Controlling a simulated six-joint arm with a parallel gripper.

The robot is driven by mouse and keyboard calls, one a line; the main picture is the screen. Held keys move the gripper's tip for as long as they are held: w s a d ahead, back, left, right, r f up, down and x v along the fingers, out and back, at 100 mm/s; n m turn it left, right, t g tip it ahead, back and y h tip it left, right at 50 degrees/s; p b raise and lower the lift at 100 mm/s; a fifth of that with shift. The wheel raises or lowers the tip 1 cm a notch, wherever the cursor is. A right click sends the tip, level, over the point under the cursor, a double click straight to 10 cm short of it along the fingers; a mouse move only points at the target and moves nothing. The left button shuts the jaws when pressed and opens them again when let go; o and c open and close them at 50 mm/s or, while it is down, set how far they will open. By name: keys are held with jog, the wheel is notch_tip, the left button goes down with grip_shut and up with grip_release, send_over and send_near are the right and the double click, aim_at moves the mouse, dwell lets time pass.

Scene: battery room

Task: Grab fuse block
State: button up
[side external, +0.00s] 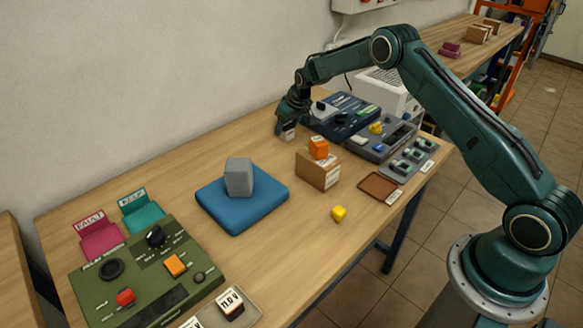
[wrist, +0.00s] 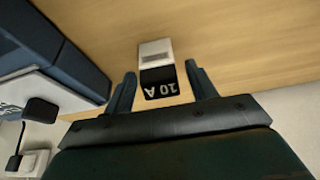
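The fuse block is a small white and black block (wrist: 157,53) on the wooden table, with a black face marked "10 A" that reads upside down in the wrist view. In the side external view it is a small pale block (side external: 289,132) beneath my gripper (side external: 290,121), near the wall edge of the table. In the wrist view my gripper (wrist: 160,72) is open, with one finger on each side of the block. Gaps show between the block and both fingers. The side view is too small to show the fingertips clearly.
A dark blue unit (side external: 342,117) stands close beside my gripper, with a grey panel (side external: 370,148) next to it.

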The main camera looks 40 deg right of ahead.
jog(key=c, duration=0.9)
jog(key=shift+r, duration=0.2)
notch_tip(320, 180, up, 20)
jog(key=shift+f, duration=0.1)
dwell(0.4)
